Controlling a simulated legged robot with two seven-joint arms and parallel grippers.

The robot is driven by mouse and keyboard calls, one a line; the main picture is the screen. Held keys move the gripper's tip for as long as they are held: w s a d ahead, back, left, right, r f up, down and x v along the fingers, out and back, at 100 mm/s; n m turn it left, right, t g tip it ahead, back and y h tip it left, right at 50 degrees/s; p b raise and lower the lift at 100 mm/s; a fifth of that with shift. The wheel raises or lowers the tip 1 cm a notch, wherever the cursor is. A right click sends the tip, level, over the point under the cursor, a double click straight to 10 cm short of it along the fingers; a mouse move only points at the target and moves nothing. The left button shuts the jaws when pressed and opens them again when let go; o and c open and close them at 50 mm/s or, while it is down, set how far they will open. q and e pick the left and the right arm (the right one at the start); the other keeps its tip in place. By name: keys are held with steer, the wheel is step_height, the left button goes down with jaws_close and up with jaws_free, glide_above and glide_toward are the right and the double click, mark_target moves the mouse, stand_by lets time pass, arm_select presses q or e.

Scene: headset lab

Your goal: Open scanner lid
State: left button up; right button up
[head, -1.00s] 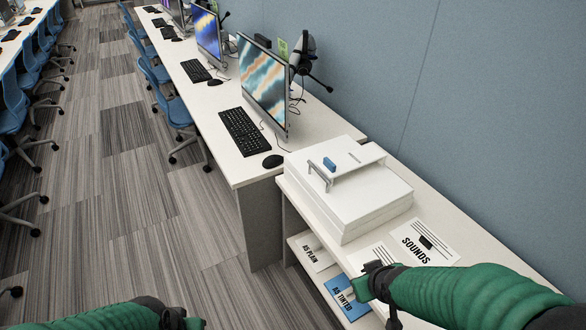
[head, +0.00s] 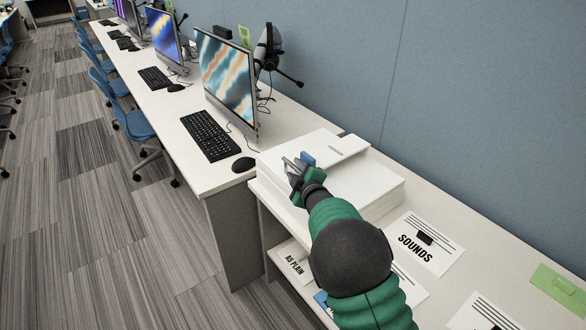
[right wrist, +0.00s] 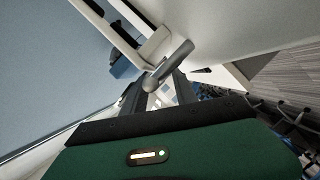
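The white scanner (head: 375,195) sits on the lower white counter, its lid lying flat and closed. A grey bar handle (right wrist: 170,66) stands at the lid's near-left edge; my right arm partly covers it in the head view. A small blue block (head: 308,159) lies on the lid's top and also shows in the right wrist view (right wrist: 124,68). My right gripper (head: 294,168) is at the handle. In the right wrist view its fingers (right wrist: 158,88) are apart, with the handle's end between or just beyond them; contact is unclear. My left gripper is out of view.
A black mouse (head: 243,164), keyboard (head: 210,136) and monitor (head: 232,92) stand on the desk behind the scanner. A "SOUNDS" sheet (head: 432,246) and a green card (head: 560,290) lie on the counter to the right. An "AS PLAIN" sheet (head: 294,264) is on the shelf below.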

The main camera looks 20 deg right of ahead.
steer(key=shift+x, duration=1.1)
steer(key=shift+w+a, duration=0.1)
steer(key=shift+w, duration=0.15)
steer(key=shift+c, duration=0.4)
steer(key=shift+s, duration=0.1)
jaws_close()
steer(key=shift+f, duration=0.1)
